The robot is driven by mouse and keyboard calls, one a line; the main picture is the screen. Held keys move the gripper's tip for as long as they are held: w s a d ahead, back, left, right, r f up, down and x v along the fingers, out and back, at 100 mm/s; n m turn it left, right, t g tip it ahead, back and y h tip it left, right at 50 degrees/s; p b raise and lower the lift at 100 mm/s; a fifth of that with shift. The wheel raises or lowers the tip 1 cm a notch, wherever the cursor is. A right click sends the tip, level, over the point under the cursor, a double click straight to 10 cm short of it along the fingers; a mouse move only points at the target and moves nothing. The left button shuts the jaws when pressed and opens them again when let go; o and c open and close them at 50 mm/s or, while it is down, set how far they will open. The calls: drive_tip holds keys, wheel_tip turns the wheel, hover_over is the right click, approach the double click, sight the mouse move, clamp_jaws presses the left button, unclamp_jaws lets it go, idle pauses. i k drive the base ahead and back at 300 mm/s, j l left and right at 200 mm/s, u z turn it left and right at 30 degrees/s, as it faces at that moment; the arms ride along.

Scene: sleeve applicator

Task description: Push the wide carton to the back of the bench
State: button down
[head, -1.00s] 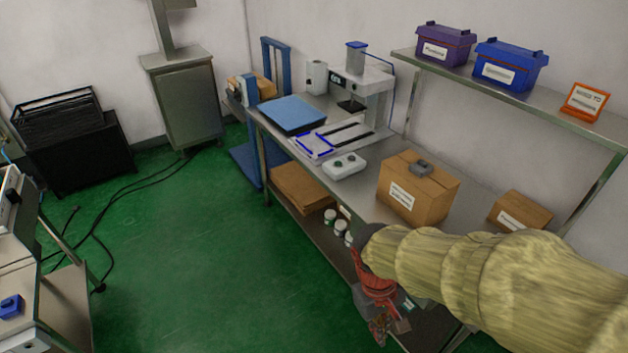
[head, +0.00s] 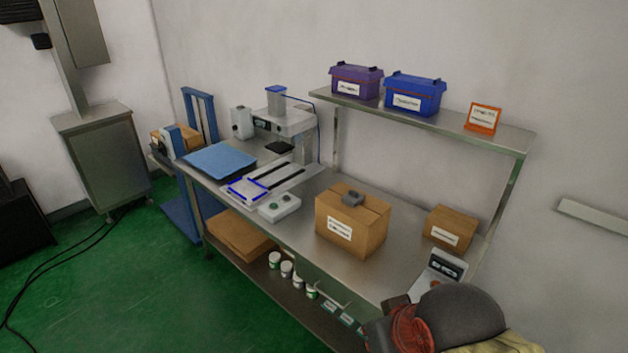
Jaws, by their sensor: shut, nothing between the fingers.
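The wide carton (head: 338,241), the larger of two brown cartons on the right half of the bench, stands upright with a white label on its front.
A smaller carton (head: 451,229) stands to the right, further back. A device with a display (head: 441,270) stands near the bench's right end. A white button box (head: 279,207) is left of the wide carton. A shelf (head: 440,122) with two bins overhangs the back.

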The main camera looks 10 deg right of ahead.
sight(355, 237)
drive_tip(key=i+j+z, duration=0.25)
drive_tip(key=i, duration=0.2)
drive_tip(key=i+j+z, duration=0.2)
drive_tip(key=i, duration=0.25)
drive_tip(key=i+j+z, duration=0.25)
drive_tip(key=i, duration=0.15)
